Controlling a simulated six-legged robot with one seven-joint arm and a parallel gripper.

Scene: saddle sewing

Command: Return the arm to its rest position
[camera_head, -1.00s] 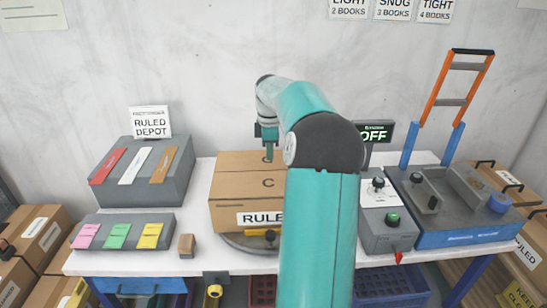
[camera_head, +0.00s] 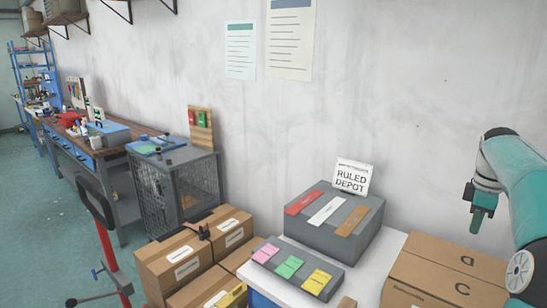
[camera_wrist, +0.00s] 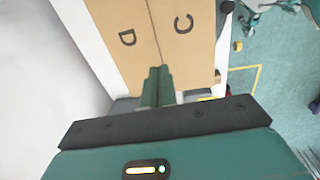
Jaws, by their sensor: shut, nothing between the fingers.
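My gripper (camera_head: 478,218) is at the right edge of the head view, at the end of my teal arm. It points down above a cardboard box (camera_head: 440,275) marked with letters. In the wrist view my gripper (camera_wrist: 158,72) has its fingers together with nothing between them. The box top (camera_wrist: 185,35), with the letters D and C, shows beyond the fingertips. The fingers appear apart from the box. Part of my arm is cut off by the right edge of the head view.
Left of the box on the white table (camera_head: 384,257) stand a grey block with coloured strips (camera_head: 325,245) and a RULED DEPOT sign (camera_head: 352,178). A lower block holds coloured pads (camera_head: 289,266). Cardboard boxes (camera_head: 180,268) and a mesh cabinet (camera_head: 175,195) stand farther left.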

